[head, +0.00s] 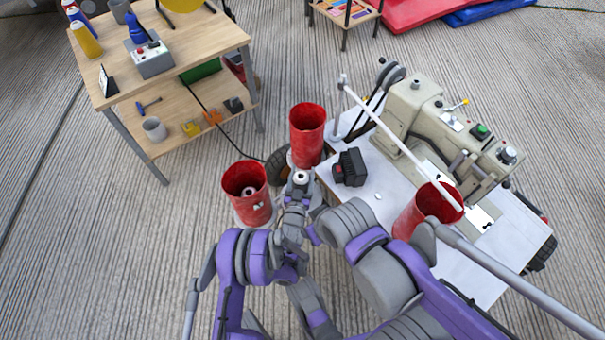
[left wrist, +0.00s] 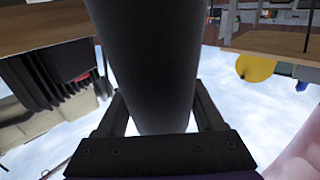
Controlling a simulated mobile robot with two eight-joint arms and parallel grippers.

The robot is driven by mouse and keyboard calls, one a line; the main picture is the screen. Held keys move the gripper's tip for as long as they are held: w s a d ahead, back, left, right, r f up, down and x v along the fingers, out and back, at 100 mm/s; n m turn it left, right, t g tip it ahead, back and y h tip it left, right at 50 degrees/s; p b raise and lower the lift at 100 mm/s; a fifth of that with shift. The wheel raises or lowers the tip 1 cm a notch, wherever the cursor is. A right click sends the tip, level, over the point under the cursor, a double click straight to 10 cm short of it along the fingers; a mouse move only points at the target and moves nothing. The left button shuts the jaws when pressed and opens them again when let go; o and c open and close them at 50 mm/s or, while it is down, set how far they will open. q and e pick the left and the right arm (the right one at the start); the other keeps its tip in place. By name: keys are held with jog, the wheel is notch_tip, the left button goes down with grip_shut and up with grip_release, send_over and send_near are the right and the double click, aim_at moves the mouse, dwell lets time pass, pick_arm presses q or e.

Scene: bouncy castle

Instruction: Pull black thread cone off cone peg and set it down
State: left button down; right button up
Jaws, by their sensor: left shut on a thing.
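The black thread cone (left wrist: 155,60) fills the middle of the left wrist view as a smooth dark tapered body. It sits between the two fingers of my left gripper (left wrist: 160,118), which is shut on it. In the head view my left gripper (head: 300,186) is by the left edge of the sewing table, between two red bins. A small pale ring shows at its tip there; I cannot tell whether it is the cone's end. I cannot make out the cone peg or whether the cone still touches it. My right gripper is not in view.
A sewing machine (head: 450,135) stands on the white-topped table (head: 470,262) with a black box (head: 350,167). A wooden workbench (head: 205,45) stands at upper left. Open floor lies left.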

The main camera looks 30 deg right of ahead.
pick_arm(q)
notch_tip(320, 180, up, 8)
jog(key=p, duration=0.2)
jog(key=shift+f+p, duration=0.25)
jog(key=shift+p, duration=0.15)
dwell(1.4)
jog(key=shift+r, duration=0.35)
dwell(0.4)
jog(key=shift+r+p, duration=0.75)
jog(key=shift+r, duration=1.1)
